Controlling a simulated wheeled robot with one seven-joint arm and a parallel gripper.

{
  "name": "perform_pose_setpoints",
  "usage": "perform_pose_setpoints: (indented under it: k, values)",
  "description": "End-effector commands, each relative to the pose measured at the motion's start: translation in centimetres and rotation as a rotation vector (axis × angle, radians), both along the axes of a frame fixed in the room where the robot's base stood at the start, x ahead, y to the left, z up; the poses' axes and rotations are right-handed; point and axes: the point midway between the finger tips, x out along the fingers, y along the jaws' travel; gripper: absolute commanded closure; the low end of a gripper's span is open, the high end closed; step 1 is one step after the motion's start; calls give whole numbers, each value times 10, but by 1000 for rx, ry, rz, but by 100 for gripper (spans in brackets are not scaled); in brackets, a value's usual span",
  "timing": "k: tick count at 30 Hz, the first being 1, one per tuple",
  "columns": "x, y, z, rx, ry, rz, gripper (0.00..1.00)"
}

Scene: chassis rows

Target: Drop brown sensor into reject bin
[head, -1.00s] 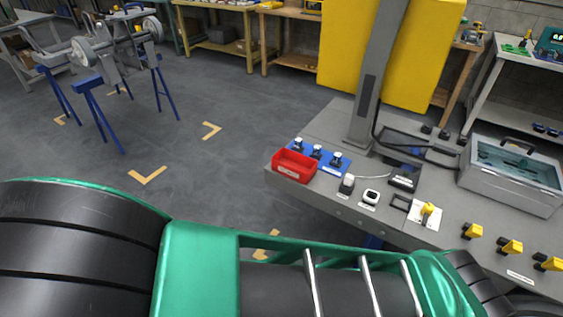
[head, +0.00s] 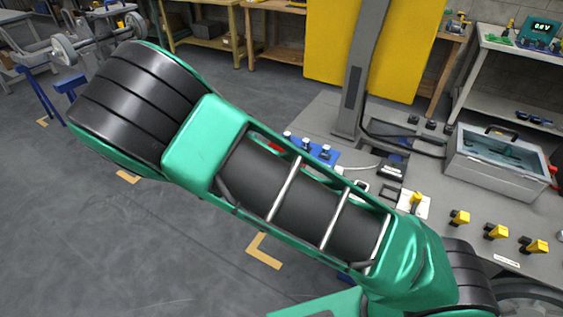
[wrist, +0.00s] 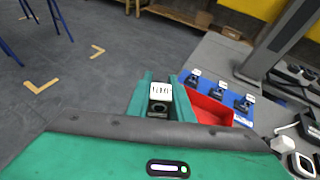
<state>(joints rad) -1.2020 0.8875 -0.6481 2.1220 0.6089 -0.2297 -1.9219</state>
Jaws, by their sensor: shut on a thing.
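My gripper (wrist: 160,86) shows in the wrist view as two green fingers shut on a small sensor (wrist: 159,105). In the head view only a sliver of red bin (head: 262,143) shows behind my arm. The gripper and sensor are hidden in the head view.
A blue rack (wrist: 243,113) with several dark, white-topped sensors stands beside the bin on the grey bench (head: 440,215). A grey post (head: 355,80), a clear-lidded case (head: 500,165) and yellow connectors (head: 459,217) are on the bench. Open floor (wrist: 100,75) lies left.

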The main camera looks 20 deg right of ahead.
Motion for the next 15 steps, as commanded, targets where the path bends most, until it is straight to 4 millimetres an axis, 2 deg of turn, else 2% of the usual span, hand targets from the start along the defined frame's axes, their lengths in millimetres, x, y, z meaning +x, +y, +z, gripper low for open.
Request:
perform_pose_setpoints:
  k: [1,6,12,15]
  values:
    - [7,-23,3,1,-1,-32,100]
    - [22,-87,11,6,-5,-114,100]
    - [29,-140,18,12,-9,-181,100]
    - [30,-152,20,13,-9,-196,100]
